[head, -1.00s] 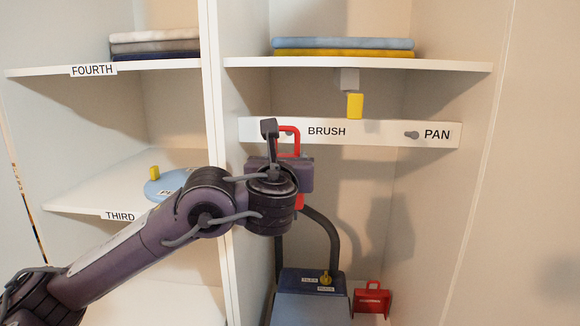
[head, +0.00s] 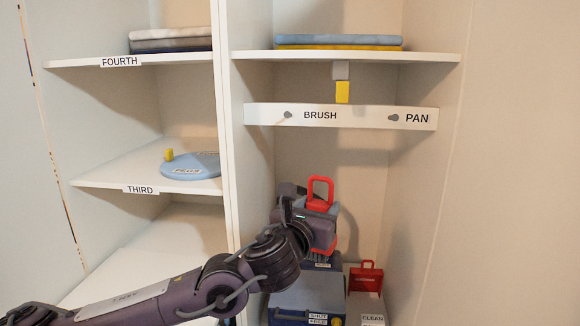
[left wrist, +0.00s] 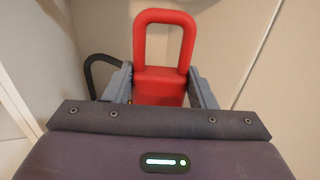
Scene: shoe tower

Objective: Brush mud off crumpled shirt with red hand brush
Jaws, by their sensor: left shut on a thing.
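The red hand brush (head: 320,187) has a loop handle and is in my left gripper (head: 316,208), in front of the right cabinet bay. In the left wrist view the red brush (left wrist: 164,84) stands upright between the two grey fingers (left wrist: 160,86), loop up. The gripper is shut on it. The arm hides part of the brush. The peg beside the BRUSH label (head: 288,115) is empty. I cannot make out a crumpled shirt or mud. My right gripper is not in view.
A blue-grey box (head: 300,297) with a dark handle stands below. A red item (head: 366,275) is on a white box labelled CLEAN (head: 372,308). The cabinet divider (head: 226,150) is left of the gripper. Folded cloths (head: 340,42) lie above. A blue disc (head: 192,167) lies on the third shelf.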

